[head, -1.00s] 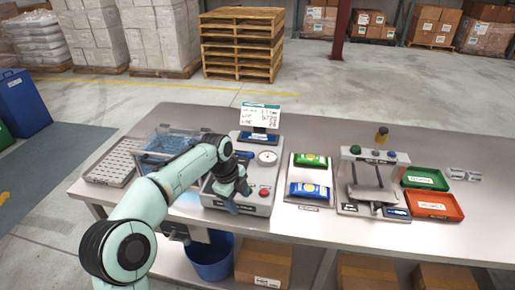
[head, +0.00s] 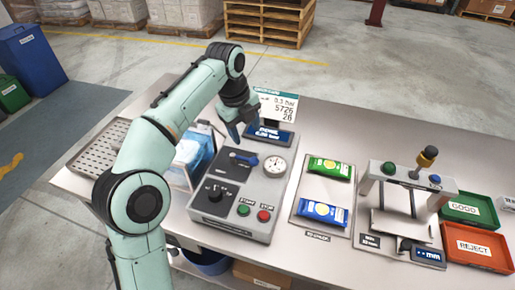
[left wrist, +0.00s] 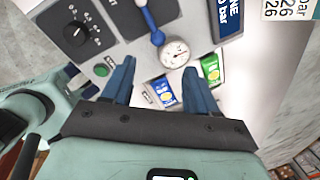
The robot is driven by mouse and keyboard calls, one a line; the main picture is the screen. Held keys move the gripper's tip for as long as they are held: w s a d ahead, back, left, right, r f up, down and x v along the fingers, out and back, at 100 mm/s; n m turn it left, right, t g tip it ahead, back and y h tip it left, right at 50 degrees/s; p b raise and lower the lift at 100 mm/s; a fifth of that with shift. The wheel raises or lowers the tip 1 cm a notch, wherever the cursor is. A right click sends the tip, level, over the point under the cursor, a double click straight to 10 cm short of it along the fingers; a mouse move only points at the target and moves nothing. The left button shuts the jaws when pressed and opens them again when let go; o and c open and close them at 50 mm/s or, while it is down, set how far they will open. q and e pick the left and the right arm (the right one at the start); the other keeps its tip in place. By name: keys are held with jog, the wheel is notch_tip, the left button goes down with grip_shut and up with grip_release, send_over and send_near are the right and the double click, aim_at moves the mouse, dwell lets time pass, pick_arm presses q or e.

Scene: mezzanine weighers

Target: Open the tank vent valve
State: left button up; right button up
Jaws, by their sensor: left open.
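The tank vent valve appears to be the blue lever (head: 244,158) on a dark plate of the grey control box (head: 256,224). In the left wrist view the blue lever (left wrist: 156,38) stands beyond my fingertips, beside the round gauge (left wrist: 175,53). In the head view the gauge (head: 275,166) is right of the lever. My left gripper (head: 243,129) is open and empty, above the back of the box near the lever and apart from it. Its spread blue fingers also show in the left wrist view (left wrist: 158,67). My right gripper is out of view.
The box also has a black knob (head: 216,194), a green button (head: 243,210) and a red button (head: 264,215). A display (head: 268,134) stands behind it.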

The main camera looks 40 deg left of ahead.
aim_at(253, 158)
pick_arm(q)
jog(key=f+b, duration=0.1)
jog(key=f, duration=0.3)
jog(key=w+f+b, duration=0.1)
jog(key=f, duration=0.2)
jog(key=f+b, duration=0.1)
jog(key=f, duration=0.3)
jog(key=shift+w+d+f, duration=0.25)
jog(key=shift+d+f, duration=0.1)
jog(key=shift+d, duration=0.05)
jog(key=shift+w+f, duration=0.2)
jog(key=shift+f, duration=0.35)
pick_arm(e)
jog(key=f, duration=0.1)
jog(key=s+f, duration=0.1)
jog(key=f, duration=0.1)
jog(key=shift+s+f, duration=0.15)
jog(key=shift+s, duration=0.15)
pick_arm(q)
grip_shut()
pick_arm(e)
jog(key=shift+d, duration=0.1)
